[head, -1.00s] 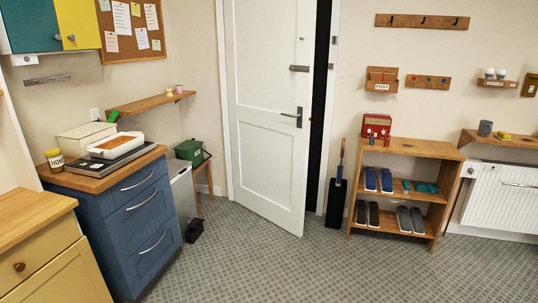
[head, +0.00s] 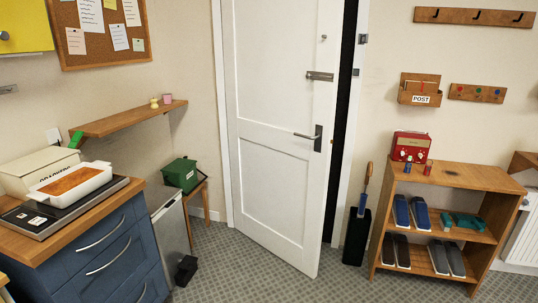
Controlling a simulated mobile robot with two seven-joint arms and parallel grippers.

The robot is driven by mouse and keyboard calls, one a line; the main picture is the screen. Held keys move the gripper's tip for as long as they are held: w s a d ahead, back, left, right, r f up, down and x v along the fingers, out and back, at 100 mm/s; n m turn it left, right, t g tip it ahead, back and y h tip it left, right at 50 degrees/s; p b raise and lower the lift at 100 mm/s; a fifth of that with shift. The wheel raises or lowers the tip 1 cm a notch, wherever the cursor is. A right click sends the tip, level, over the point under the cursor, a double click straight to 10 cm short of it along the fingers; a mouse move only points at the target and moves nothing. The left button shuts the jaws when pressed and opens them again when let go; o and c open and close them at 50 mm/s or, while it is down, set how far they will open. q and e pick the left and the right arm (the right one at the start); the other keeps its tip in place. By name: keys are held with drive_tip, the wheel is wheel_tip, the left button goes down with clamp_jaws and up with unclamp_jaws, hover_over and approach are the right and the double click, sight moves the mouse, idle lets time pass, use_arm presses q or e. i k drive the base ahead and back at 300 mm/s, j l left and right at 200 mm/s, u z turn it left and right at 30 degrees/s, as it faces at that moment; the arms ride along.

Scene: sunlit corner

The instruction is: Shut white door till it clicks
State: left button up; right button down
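The white door (head: 272,180) stands ajar in the head view, hinged on its left side and swung toward me. A dark gap (head: 347,110) shows between its right edge and the frame (head: 360,120). A dark lever handle (head: 310,137) sits near its right edge, with a metal latch (head: 320,76) higher up. A strike plate (head: 356,72) shows on the frame. Neither of my grippers is in view.
A wooden shoe rack (head: 455,175) with several shoes and a red radio (head: 410,146) stands right of the door. A blue drawer cabinet (head: 95,255) and a green box (head: 180,174) are at left. The floor (head: 250,275) before the door is clear.

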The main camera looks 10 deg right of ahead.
sight(280, 177)
drive_tip(key=i, duration=1.3)
drive_tip(key=i+u, duration=0.15)
drive_tip(key=i, duration=1.2)
drive_tip(key=z, duration=0.55)
